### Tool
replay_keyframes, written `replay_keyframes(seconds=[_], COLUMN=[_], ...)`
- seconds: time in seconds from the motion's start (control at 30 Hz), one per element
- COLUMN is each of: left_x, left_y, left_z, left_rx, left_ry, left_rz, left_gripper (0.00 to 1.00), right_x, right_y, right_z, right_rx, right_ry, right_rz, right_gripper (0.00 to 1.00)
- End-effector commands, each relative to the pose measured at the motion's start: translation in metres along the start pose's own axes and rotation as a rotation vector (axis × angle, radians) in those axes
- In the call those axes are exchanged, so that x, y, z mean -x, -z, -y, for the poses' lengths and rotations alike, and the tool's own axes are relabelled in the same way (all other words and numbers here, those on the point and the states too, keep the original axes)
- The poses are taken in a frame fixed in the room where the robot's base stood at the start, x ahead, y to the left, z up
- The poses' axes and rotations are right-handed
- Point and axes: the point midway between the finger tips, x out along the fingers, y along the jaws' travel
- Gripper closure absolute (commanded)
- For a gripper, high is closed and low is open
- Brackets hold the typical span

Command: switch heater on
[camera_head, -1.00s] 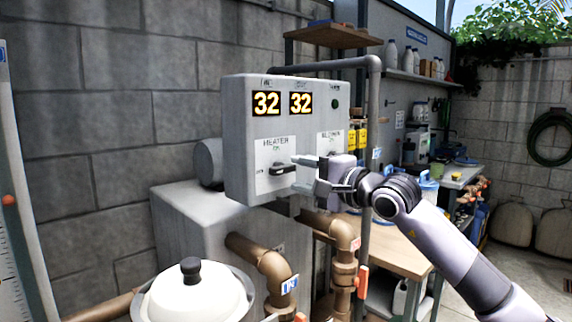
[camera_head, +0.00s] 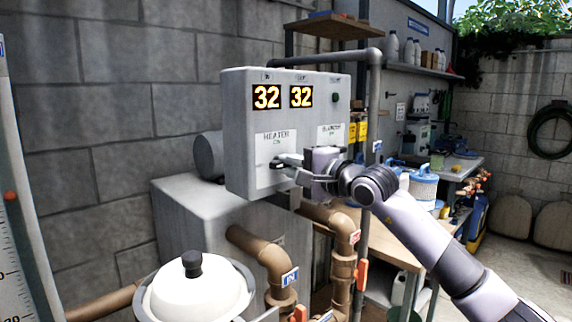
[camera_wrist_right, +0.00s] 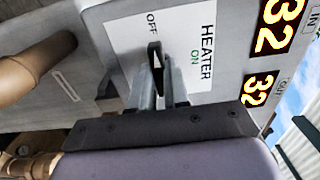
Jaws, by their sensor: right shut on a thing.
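The grey heater control box (camera_head: 235,130) has a white HEATER label (camera_head: 276,140) with ON at the top and OFF at the left. My right gripper (camera_head: 284,164) is at this label, its fingers shut on the black heater knob (camera_wrist_right: 156,62). In the right wrist view the gripper (camera_wrist_right: 160,85) has one finger on each side of the knob. The knob's visible end points towards OFF, and ON is a quarter turn away. Part of the knob is hidden between the fingers. My left gripper is not in view.
The box shows two 32 displays (camera_head: 266,97) and a BLOWER label (camera_head: 331,134) close to my right gripper. Brown pipes (camera_head: 262,252) and a white-lidded vessel (camera_head: 190,290) are below. A grey pipe (camera_head: 374,110) rises to the right of the box.

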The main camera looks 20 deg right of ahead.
Motion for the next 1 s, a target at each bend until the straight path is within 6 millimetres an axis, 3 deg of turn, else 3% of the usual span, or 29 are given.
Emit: replay_keyframes(seconds=[0.27, 0.67, 1.0], left_x=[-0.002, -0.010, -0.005], left_y=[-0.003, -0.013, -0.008], left_z=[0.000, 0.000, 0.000], left_rx=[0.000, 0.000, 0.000], left_ry=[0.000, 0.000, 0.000], left_rz=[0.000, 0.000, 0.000], left_gripper=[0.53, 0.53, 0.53], right_x=[0.000, 0.000, 0.000], right_y=[0.000, 0.000, 0.000], right_z=[-0.001, -0.002, 0.001], right_rx=[-0.041, -0.595, -1.074], right_ry=[0.001, -0.001, -0.002], right_rz=[0.001, 0.001, 0.000], right_gripper=[1.00, 1.00, 1.00])
